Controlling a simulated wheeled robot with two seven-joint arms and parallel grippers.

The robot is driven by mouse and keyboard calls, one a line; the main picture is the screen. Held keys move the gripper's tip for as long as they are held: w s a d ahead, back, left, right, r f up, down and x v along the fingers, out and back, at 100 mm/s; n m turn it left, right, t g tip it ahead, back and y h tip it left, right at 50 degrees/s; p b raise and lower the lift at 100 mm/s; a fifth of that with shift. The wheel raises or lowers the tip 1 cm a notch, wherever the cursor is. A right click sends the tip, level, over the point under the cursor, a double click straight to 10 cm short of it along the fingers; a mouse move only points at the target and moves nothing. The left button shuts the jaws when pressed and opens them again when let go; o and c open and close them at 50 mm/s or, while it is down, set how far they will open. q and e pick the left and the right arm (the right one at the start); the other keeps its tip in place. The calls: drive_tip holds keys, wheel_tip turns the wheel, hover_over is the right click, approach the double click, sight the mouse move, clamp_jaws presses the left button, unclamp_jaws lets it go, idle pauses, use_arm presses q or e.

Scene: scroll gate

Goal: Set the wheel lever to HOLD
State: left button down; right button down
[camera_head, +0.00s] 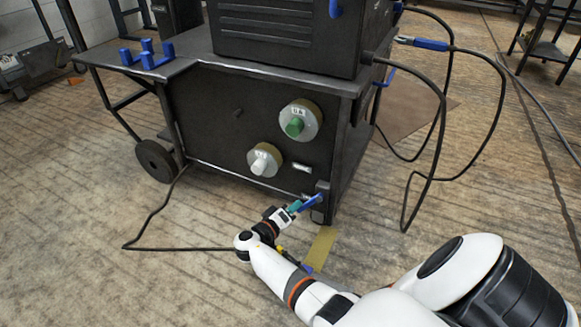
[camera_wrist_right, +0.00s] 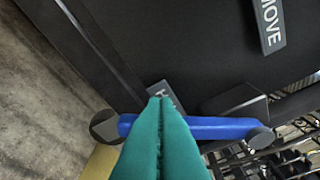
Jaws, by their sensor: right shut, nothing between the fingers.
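The wheel lever (camera_head: 312,202) is a blue bar at the lower right corner of the dark cart's front. In the right wrist view the blue lever (camera_wrist_right: 218,128) lies nearly level, with round grey pieces at both ends. A MOVE label (camera_wrist_right: 270,24) is above it to the right. A second label (camera_wrist_right: 163,93), starting with H, is partly hidden behind my fingertips. My right gripper (camera_head: 294,207) has teal fingers, pressed together and empty. In the wrist view the fingers (camera_wrist_right: 160,103) overlap the lever's left part; I cannot tell whether they touch it. My left gripper is not in view.
A black cable (camera_head: 150,225) lies on the floor at left. Cables (camera_head: 440,130) hang at right. A yellow strip (camera_head: 321,247) lies on the floor below the lever.

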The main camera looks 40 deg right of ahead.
drive_tip(key=shift+s+d+f+n, duration=0.25)
drive_tip(key=shift+s+f+n, duration=0.35)
drive_tip(key=shift+n, duration=0.4)
drive_tip(key=shift+s+d+f+n+h, duration=0.15)
drive_tip(key=shift+s+f+n+h, duration=0.25)
drive_tip(key=shift+n, duration=0.3)
